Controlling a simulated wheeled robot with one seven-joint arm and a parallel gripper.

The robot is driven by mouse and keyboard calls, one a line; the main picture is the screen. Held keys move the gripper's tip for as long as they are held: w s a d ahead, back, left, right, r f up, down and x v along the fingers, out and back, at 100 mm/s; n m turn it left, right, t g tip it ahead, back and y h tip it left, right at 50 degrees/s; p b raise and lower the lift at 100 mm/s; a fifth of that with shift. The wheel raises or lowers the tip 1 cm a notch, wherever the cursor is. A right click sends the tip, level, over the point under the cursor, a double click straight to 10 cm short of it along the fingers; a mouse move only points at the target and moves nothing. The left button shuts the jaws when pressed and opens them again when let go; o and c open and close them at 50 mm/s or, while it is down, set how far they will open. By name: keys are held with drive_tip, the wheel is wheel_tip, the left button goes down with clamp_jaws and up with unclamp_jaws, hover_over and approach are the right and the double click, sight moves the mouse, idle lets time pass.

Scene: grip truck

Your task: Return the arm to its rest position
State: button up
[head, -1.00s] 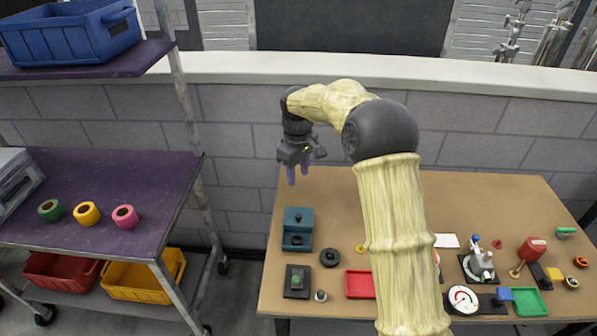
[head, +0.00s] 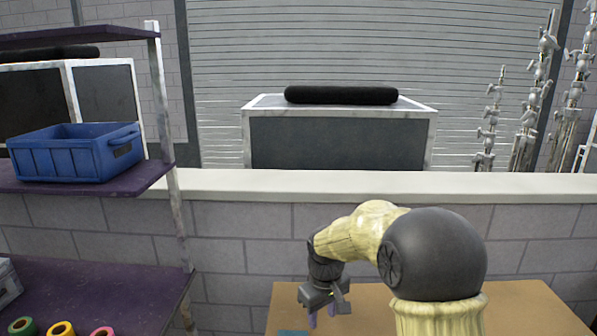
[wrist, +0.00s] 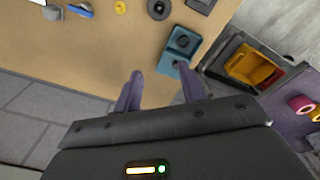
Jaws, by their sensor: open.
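My gripper (head: 322,316) hangs from my bent arm above the far left part of the wooden workbench (head: 375,296) in the head view. Its two purple fingers point down. In the wrist view my gripper (wrist: 160,85) shows its fingers spread apart with nothing between them. A teal block with a recess (wrist: 180,46) lies on the bench beyond the fingertips. My arm bends at a dark round joint and covers part of the bench in the head view.
A shelf rack with purple boards (head: 80,285) stands left of the bench, holding a blue bin (head: 75,155) and tape rolls (head: 60,328). A low block wall (head: 240,232) runs behind. Small items, including a black ring (wrist: 158,9), lie on the bench.

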drive_tip(key=s+d+m, duration=0.3)
drive_tip(key=s+d, duration=0.2)
drive_tip(key=s, duration=0.4)
drive_tip(key=s+d+m+t+p, duration=0.1)
drive_tip(key=s+d+m, duration=0.2)
drive_tip(key=s, duration=0.6)
drive_tip(key=shift+s+d+f+m+t, duration=0.3)
drive_tip(key=shift+s+d+m, duration=0.1)
drive_tip(key=shift+d, duration=0.5)
idle(0.6)
